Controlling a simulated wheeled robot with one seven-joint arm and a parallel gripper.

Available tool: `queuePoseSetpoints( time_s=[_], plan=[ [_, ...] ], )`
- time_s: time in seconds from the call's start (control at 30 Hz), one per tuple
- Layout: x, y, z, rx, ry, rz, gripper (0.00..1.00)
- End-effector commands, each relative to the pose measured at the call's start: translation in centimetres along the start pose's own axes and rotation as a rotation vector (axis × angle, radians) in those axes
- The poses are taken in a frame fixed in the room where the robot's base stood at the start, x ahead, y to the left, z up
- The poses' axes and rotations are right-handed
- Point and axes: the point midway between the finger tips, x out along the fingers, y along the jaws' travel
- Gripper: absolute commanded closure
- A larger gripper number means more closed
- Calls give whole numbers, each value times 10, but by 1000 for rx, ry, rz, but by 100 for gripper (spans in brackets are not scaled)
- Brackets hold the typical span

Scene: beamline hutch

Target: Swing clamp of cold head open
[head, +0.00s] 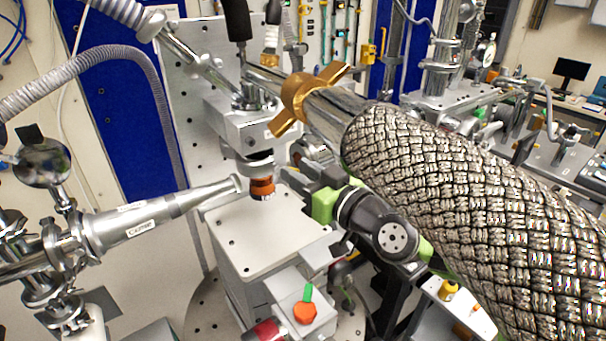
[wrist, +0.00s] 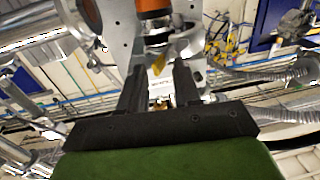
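A gold-coloured clamp (head: 292,103) with two protruding wings sits around the shiny metal tube at the cold head (head: 238,125). A gold tip, which may be part of this clamp, shows just beyond my fingertips in the wrist view (wrist: 158,66). My gripper (wrist: 159,78) is open, its two dark fingers apart with nothing held between them. In the head view its green and black end lies below the tube, right of the orange-banded nozzle (head: 262,187), and its fingertips are partly hidden. I cannot tell whether a finger touches the clamp.
A thick braided hose (head: 470,215) runs from the tube to the lower right. A pale metal block (head: 262,232) stands under the nozzle. A tapered metal tube (head: 150,212) reaches in from the left. A small box with an orange knob (head: 304,312) stands in front.

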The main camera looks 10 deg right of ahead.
Motion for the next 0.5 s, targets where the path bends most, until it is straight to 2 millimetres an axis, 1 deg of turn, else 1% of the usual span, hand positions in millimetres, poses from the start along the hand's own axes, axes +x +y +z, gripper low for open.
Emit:
queuePoseSetpoints(
  time_s=[0.27,0.33,0.43,0.5],
  plan=[
    [0,0,1,1,-2,1,62],
    [-4,1,1,1,-3,2,62],
    [-19,2,3,0,-6,6,62],
    [-37,3,4,0,-6,11,62]
  ],
)
